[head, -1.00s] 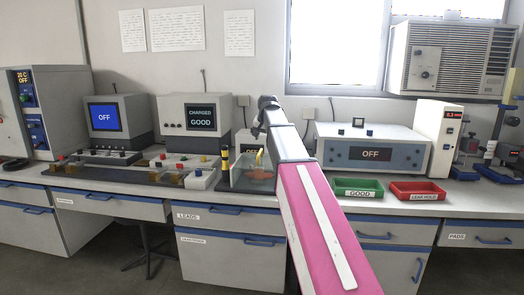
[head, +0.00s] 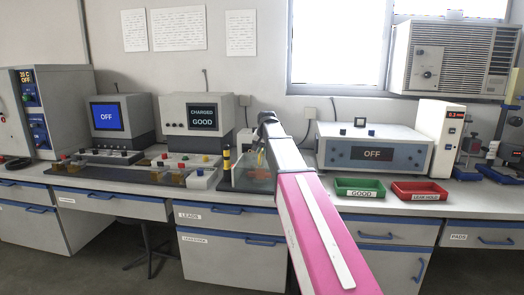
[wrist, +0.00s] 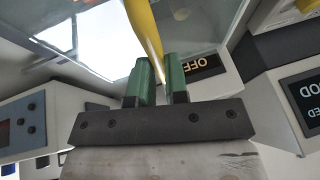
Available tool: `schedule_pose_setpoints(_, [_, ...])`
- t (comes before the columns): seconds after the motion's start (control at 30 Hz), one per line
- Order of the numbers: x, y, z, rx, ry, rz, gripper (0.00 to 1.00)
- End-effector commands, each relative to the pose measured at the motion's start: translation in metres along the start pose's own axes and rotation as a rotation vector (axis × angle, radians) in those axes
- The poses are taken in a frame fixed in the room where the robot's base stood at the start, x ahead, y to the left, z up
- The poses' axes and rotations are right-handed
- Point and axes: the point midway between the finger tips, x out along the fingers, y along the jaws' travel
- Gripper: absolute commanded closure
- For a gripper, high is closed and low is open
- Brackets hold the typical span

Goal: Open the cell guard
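The cell guard is a clear box (head: 252,180) on the bench in the head view, partly behind my arm. A yellow handle (head: 261,160) shows at it, and the handle appears as a yellow bar (wrist: 146,30) in the wrist view. My gripper (wrist: 157,68) has its two green fingers close together, one on each side of the bar, which fills the narrow gap between them. The exact contact is partly hidden by the fingers. In the head view my arm's end is just above the guard and hides the fingers. The guard looks closed.
A tester reading OFF (head: 372,153) stands to the right, with a green tray (head: 360,194) and a red tray (head: 420,197) before it. Left are a fixture with coloured knobs (head: 202,180) and a unit reading CHARGED GOOD (head: 201,112). A striped post (head: 226,163) stands beside the guard.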

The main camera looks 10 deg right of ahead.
Motion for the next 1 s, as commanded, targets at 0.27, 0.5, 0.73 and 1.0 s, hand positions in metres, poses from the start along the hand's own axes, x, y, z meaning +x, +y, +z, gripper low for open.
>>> schedule_pose_setpoints(0.27, [-0.001,0.003,0.000,0.000,0.000,0.000,1.00])
schedule_pose_setpoints(0.5, [-0.007,0.038,-0.002,0.003,0.000,0.001,1.00])
schedule_pose_setpoints(0.73, [-0.019,0.101,-0.007,0.005,0.001,0.001,1.00])
schedule_pose_setpoints(1.0, [-0.031,0.167,-0.013,0.002,0.001,0.000,1.00])
